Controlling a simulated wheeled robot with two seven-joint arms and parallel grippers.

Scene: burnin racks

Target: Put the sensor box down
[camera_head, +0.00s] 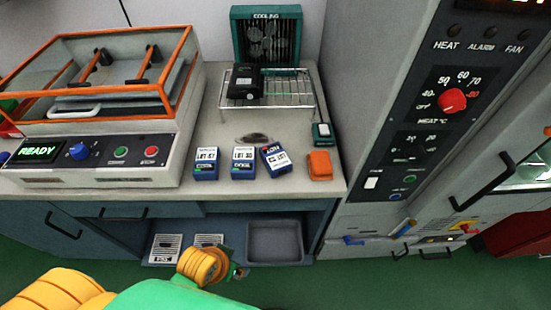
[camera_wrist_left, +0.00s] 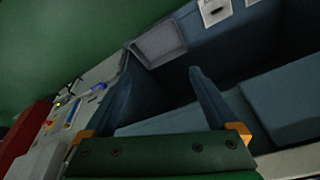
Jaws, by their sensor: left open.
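A small black box (camera_head: 246,84), which looks like the sensor box, rests on the wire rack (camera_head: 290,97) in front of the green cooling fan unit (camera_head: 267,35). No gripper touches it. My left gripper (camera_wrist_left: 160,72) is open, with nothing between its two dark fingers in the left wrist view. In the head view my left arm comes in low, in front of the bench, well below and nearer than the rack; its fingers are mostly hidden there. My right gripper is not in view.
Blue labelled blocks (camera_head: 206,163) and an orange block (camera_head: 319,165) stand on the bench top (camera_head: 330,182). A machine with an orange-framed lid (camera_head: 85,115) stands at left, a tall grey oven cabinet (camera_head: 385,130) at right. A grey tray (camera_head: 274,242) sits on the lower shelf.

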